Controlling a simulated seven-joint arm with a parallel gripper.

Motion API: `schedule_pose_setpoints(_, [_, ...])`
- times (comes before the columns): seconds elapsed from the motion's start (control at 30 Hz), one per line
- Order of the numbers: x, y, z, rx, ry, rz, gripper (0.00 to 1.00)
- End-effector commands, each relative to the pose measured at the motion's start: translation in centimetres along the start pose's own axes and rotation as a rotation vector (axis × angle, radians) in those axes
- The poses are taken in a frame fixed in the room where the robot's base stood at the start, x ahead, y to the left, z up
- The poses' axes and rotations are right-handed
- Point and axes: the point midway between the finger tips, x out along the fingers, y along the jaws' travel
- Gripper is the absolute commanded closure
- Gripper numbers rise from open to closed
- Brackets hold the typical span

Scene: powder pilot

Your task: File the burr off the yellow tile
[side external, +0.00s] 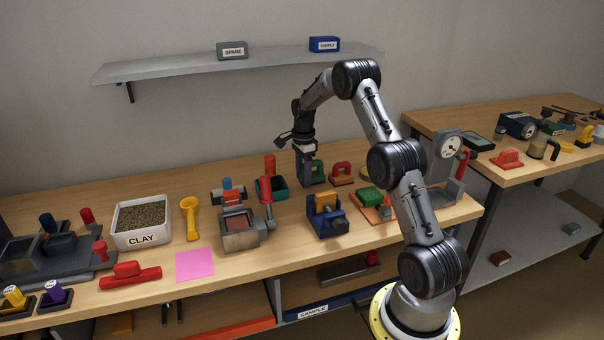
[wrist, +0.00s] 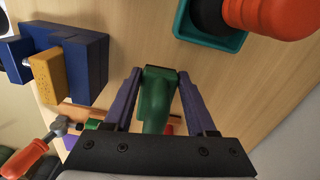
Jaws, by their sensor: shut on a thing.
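The yellow tile (side external: 325,199) sits upright in a blue vise (side external: 327,222) at the middle of the bench. In the wrist view the tile (wrist: 51,82) shows at the left between the blue vise blocks (wrist: 88,62). I cannot make out the burr clearly. My gripper (side external: 308,178) is behind the vise in the side view, pointing down. In the wrist view my gripper (wrist: 158,85) is shut on a green handled tool (wrist: 155,103), with one finger on each side of it. The tool's underside is hidden, so I cannot tell whether it touches the bench.
A red handled tool (side external: 342,175) stands just right of the green one. A brown board (side external: 371,206) with a green block lies right of the vise. A clay bin (side external: 141,222) stands farther left.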

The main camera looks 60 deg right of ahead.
Motion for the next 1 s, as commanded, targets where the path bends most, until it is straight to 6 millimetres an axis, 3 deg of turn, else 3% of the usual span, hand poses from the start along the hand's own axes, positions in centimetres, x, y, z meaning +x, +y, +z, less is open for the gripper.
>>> schedule_pose_setpoints(0.03, [-1.4,1.3,0.7,0.001,0.0,-0.007,1.0])
schedule_pose_setpoints(0.3, [-7.2,8.1,3.8,-0.006,0.0,-0.009,1.0])
schedule_pose_setpoints(0.5, [-10.5,11.5,5.4,-0.036,0.0,-0.007,1.0])
schedule_pose_setpoints(0.7, [-12.4,12.1,6.1,-0.056,0.0,-0.004,1.0])
schedule_pose_setpoints(1.0, [-10.7,12.2,6.2,-0.059,0.0,0.0,1.0])
